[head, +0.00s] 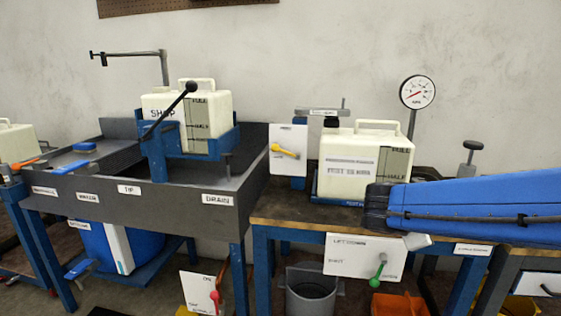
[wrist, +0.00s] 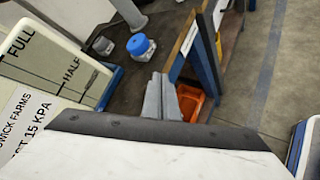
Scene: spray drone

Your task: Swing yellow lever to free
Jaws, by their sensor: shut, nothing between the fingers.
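The yellow lever (head: 285,152) is mounted on a white plate (head: 290,137) left of the pressure-test tank in the head view. It points to the right and slopes slightly down. The wrist view does not show it. My gripper (wrist: 160,88) shows in the wrist view as grey fingers, shut and empty. It is to the right of the tank, above the bench side, and touches nothing that I can make out. In the head view my blue arm comes in from the right and covers part of the bench, well right of the lever.
A cream tank (head: 345,168) stands between my arm and the lever plate. A gauge (head: 417,92) rises behind it. A green lever (head: 377,268) and a red lever (head: 214,298) sit on lower plates. A black-knobbed lever (head: 190,88) rises at the left sink.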

